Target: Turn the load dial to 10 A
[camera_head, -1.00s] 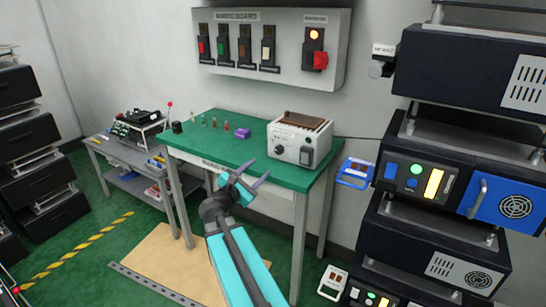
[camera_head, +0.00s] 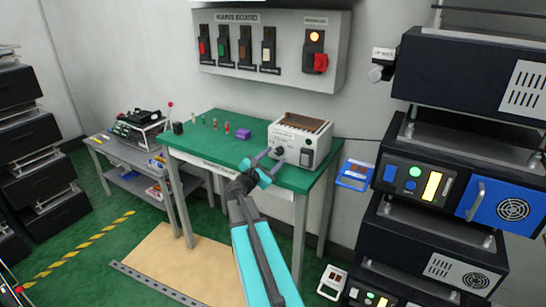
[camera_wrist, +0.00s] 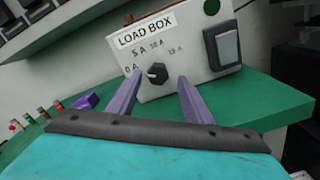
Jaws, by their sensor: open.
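The load box (camera_head: 298,141) is a pale box with a brown top on the green table. Its front carries a dark load dial (camera_head: 279,151). In the wrist view the load dial (camera_wrist: 158,73) sits below the marks 0 A, 5 A, 10 A and 15 A on the load box (camera_wrist: 190,60). A white mark shows on the dial's left side, towards 0 A. My gripper (camera_head: 263,163) is in front of the box. In the wrist view my gripper (camera_wrist: 160,82) is open, its purple fingers apart on either side of the dial in the picture. Contact cannot be told.
A grey rocker switch (camera_wrist: 226,48) is right of the dial. A purple block (camera_head: 243,134) and several small posts stand on the green table (camera_head: 205,152) to the left. A blue tray (camera_head: 355,173) and stacked dark equipment (camera_head: 440,150) stand to the right.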

